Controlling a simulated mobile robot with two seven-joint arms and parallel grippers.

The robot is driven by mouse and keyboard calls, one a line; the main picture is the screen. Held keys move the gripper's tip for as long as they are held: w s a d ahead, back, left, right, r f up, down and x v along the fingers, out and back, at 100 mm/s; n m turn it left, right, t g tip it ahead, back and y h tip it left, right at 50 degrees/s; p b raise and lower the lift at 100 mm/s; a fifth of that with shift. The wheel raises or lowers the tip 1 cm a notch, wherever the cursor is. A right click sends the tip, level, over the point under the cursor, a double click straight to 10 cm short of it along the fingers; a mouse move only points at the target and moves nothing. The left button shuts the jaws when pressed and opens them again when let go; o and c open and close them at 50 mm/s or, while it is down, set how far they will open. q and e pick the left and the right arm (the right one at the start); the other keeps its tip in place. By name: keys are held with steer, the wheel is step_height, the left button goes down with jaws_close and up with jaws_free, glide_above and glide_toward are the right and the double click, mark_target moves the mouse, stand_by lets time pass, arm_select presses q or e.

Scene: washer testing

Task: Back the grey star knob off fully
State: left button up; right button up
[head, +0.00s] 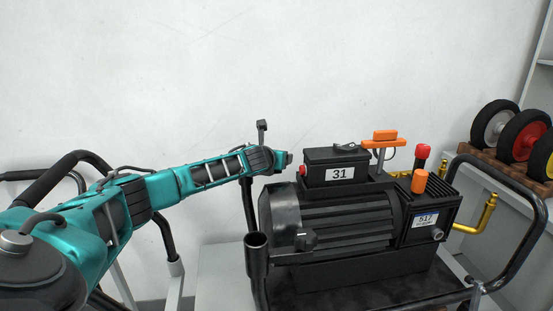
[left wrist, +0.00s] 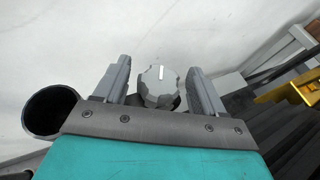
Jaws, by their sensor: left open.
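The grey star knob (left wrist: 160,86) shows in the left wrist view, its lobed face towards the camera with a pale line on it. My left gripper (left wrist: 159,65) is open, with one finger on each side of the knob in the picture. Narrow gaps show beside the knob; I cannot tell its depth between the fingers. In the head view my left arm reaches in from the left and ends by the motor unit (head: 345,222); its fingers cannot be made out there. A dark knob (head: 306,239) sits on the motor's front; I cannot tell whether it is the same one. My right gripper is out of view.
A black upright tube (head: 256,255) stands left of the motor; an open black tube end (left wrist: 50,110) shows beside my gripper in the wrist view. A black box marked 31 (head: 340,174) sits on top. Brass pipes (head: 474,219) and a black cart rail (head: 532,210) lie at right.

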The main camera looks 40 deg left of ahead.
arm_select(q)
steer(key=shift+w, duration=0.15)
steer(key=shift+c, duration=0.5)
steer(key=c, duration=0.9)
steer(key=shift+o, duration=0.2)
steer(key=n+g+y+p, duration=0.1)
steer(key=n+y+p, duration=0.1)
steer(key=n+y, duration=0.1)
steer(key=shift+d+r+g+p, duration=0.1)
steer(key=shift+r+g+p, duration=0.05)
steer(key=shift+g+p, duration=0.25)
steer(key=shift+f+n+g+y+p, duration=0.25)
steer(key=shift+n+g+y, duration=0.35)
steer(key=shift+n+y, duration=0.3)
steer(key=o, duration=1)
steer(key=shift+c, duration=0.2)
steer(key=shift+r, duration=0.1)
